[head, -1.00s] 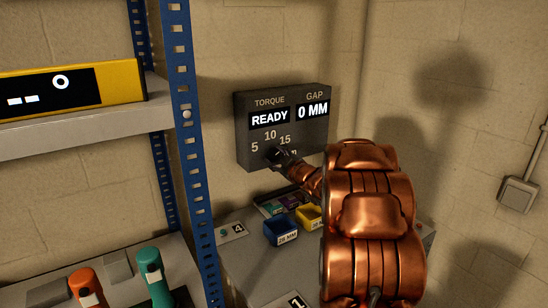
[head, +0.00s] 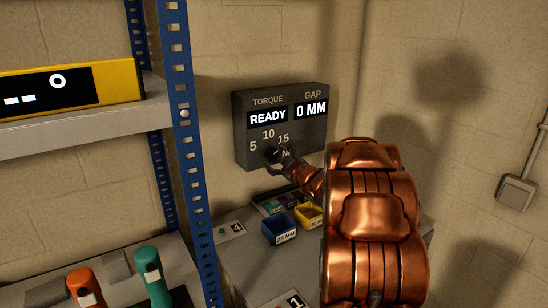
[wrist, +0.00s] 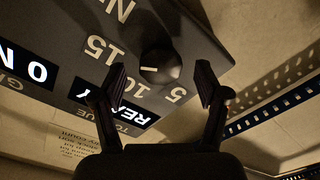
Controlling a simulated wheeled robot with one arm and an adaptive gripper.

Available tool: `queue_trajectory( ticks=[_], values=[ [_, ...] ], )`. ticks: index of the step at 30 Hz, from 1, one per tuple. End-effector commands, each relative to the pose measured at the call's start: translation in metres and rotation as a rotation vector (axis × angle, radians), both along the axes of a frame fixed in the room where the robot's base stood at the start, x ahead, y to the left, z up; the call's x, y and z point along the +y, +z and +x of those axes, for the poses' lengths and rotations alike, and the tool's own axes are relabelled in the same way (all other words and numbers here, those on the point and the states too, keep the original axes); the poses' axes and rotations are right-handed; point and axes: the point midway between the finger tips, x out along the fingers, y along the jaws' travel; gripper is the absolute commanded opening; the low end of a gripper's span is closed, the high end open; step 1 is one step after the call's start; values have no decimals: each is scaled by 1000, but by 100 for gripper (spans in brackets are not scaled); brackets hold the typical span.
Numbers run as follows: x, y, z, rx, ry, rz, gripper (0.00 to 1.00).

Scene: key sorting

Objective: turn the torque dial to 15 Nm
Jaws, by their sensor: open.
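The torque dial (wrist: 160,62) is a round black knob on the dark panel box (head: 241,128). In the wrist view a short white pointer line on it points left, roughly between the 10 and 15 marks; its exact alignment is hard to tell. My gripper (wrist: 160,84) is open, one finger on each side of the dial, with visible gaps. The torque display (head: 268,118) reads READY, and the gap display (head: 311,110) reads 0 MM.
A blue shelf upright (head: 180,110) stands left of the panel. Below the panel, a blue bin (head: 279,231) and a yellow bin (head: 309,216) sit on the grey bench (head: 250,262). Orange (head: 84,287) and teal (head: 151,273) handled tools stand at lower left.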

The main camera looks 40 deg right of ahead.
Motion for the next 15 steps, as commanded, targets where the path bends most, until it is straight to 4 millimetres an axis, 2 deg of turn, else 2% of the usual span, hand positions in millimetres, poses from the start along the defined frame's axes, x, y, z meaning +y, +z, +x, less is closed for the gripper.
queue_trajectory(
  ticks=[9,15],
  values=[
    [2,-1,-58,3,-4,0,74],
    [4,-1,-88,3,-4,0,74]
  ],
)
